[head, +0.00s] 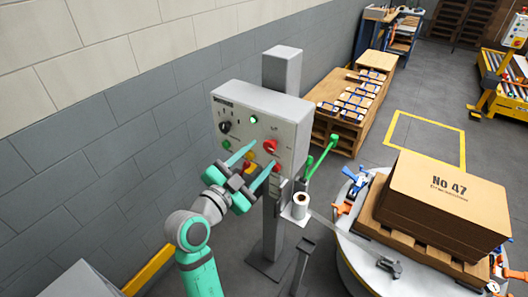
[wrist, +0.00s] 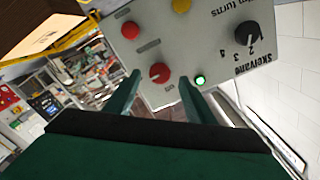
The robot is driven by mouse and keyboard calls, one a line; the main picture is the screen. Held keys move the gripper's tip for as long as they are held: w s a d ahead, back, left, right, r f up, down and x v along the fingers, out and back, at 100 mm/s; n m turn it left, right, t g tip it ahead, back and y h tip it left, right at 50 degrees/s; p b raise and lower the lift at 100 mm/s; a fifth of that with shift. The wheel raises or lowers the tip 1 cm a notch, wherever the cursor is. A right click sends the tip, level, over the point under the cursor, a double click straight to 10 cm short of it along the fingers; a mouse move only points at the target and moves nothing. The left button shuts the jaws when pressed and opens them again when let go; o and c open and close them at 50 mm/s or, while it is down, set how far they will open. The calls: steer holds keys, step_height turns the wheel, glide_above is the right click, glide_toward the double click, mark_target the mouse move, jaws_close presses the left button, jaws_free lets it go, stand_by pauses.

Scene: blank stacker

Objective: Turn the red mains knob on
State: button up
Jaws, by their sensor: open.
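The red mains knob (head: 270,146) is on the front of the grey control box (head: 285,103). In the wrist view the knob (wrist: 160,73) is round and red with a pale pointer mark, beside a lit green lamp (wrist: 200,80). My gripper (head: 267,154) is open in front of the box, with its fingers pointing at the panel. In the wrist view the gripper's fingertips (wrist: 160,78) appear on either side of the knob. I cannot tell whether they touch it or how deep they reach.
The panel also has a black dial (head: 225,127), a yellow button (wrist: 181,5) and a red button (wrist: 130,30). Green-tipped levers (head: 320,155) and a roll holder (head: 300,207) stand right of the box. A turntable with cardboard (head: 445,195) is farther right. A block wall is behind.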

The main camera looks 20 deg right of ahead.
steer(key=v, duration=0.7)
stand_by(0.3)
steer(key=s+a+f+n+t+y, duration=0.25)
steer(key=f+n, duration=0.25)
steer(key=f, duration=0.3)
steer(key=s+a+f+n+t+y, duration=0.1)
steer(key=s+a+f+n+y, duration=0.1)
steer(key=s+f+n+y, duration=0.45)
steer(key=a+f+n+t+y, duration=0.15)
steer(key=f+n, duration=0.25)
steer(key=f, duration=0.5)
steer(key=s+a+f+n+y, duration=0.1)
steer(key=s+a+f+y, duration=0.15)
steer(key=s, duration=0.35)
steer(key=s+a+f+n+y, duration=0.1)
steer(key=s+f, duration=0.2)
steer(key=s, duration=0.3)
steer(key=s+r, duration=0.3)
steer(key=s, duration=1.1)
steer(key=shift+s+a+g, duration=0.15)
steer(key=shift+a+g, duration=0.15)
steer(key=shift+a, duration=0.2)
